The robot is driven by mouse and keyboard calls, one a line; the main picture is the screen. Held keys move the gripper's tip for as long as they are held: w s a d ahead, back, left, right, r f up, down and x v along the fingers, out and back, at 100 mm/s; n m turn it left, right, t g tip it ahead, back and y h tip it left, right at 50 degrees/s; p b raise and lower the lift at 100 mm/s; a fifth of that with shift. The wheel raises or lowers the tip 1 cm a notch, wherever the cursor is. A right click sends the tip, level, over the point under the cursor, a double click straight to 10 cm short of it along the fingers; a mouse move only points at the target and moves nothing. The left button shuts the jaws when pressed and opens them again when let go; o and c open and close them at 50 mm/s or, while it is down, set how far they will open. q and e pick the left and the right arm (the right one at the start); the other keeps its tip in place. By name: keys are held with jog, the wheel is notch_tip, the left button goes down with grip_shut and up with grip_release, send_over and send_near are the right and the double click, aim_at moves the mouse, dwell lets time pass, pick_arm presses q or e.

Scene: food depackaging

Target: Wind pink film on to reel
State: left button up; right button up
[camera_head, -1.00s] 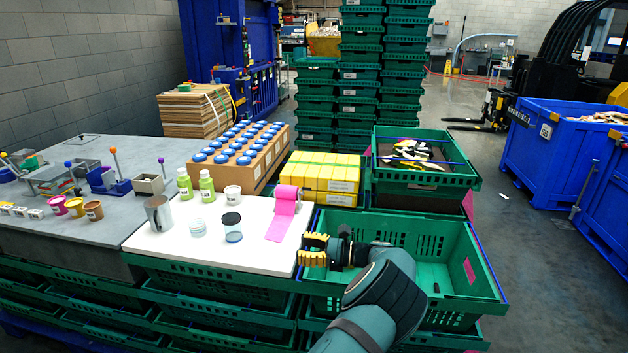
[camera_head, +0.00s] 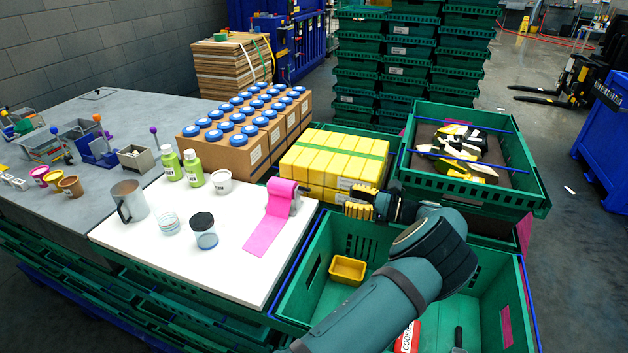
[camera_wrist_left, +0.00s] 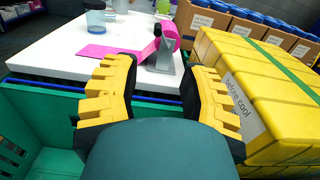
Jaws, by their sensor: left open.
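The pink film roll (camera_head: 281,192) sits on a grey holder (camera_head: 295,203) near the right edge of a white board (camera_head: 215,268). Its loose pink film tail (camera_head: 265,235) lies flat on the board towards the front. In the left wrist view the roll (camera_wrist_left: 169,33) is ahead, beyond and between the fingertips, with the tail (camera_wrist_left: 105,53) to its left. My left gripper (camera_head: 357,203) has yellow ribbed fingers and is to the right of the roll, apart from it. In the wrist view the gripper (camera_wrist_left: 158,72) is spread open and empty. My right gripper is not in view.
Yellow boxes (camera_head: 335,160) with a green strap stand close behind my left gripper. A green crate (camera_head: 300,292) below my arm holds a small yellow tub (camera_head: 347,269). A steel mug (camera_head: 128,200), jars and green bottles (camera_head: 193,167) stand on the board's left and back.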

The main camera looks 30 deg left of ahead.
aim_at(303, 189)
pick_arm(q)
jog(key=x, duration=1.4)
jog(key=shift+s+d+b, duration=0.15)
jog(key=shift+s+b, duration=0.1)
jog(key=shift+b, duration=0.05)
grip_shut()
